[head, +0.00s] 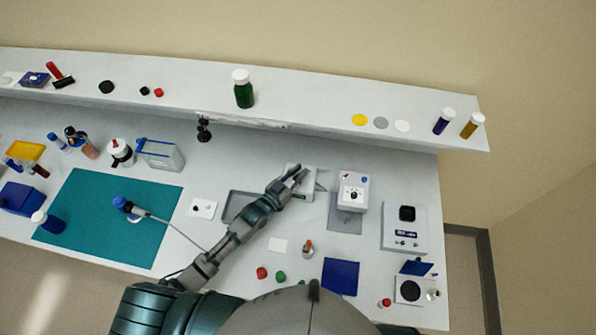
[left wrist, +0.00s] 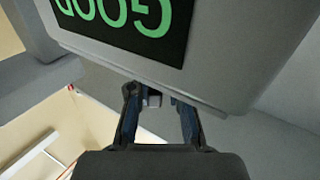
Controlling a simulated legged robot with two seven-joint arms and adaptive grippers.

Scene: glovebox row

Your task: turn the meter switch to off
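In the left wrist view, a large grey housing with a dark display and green characters (left wrist: 130,22), turned upside down, fills the top; I take it to be the meter. My left gripper (left wrist: 156,100) is just below its edge, fingers apart. A small grey block (left wrist: 153,98) shows between the fingertips, nearer the left finger; I cannot tell if it is the switch or if it is touched. In the head view, my left gripper (head: 298,174) is over a pale grey unit (head: 306,184) and hides much of it. My right gripper is not in view.
A white box with a knob (head: 353,191) stands just right of the gripper. A long shelf (head: 320,112) runs behind. A teal mat (head: 85,215) lies left. Small caps and a blue square (head: 340,276) lie in front.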

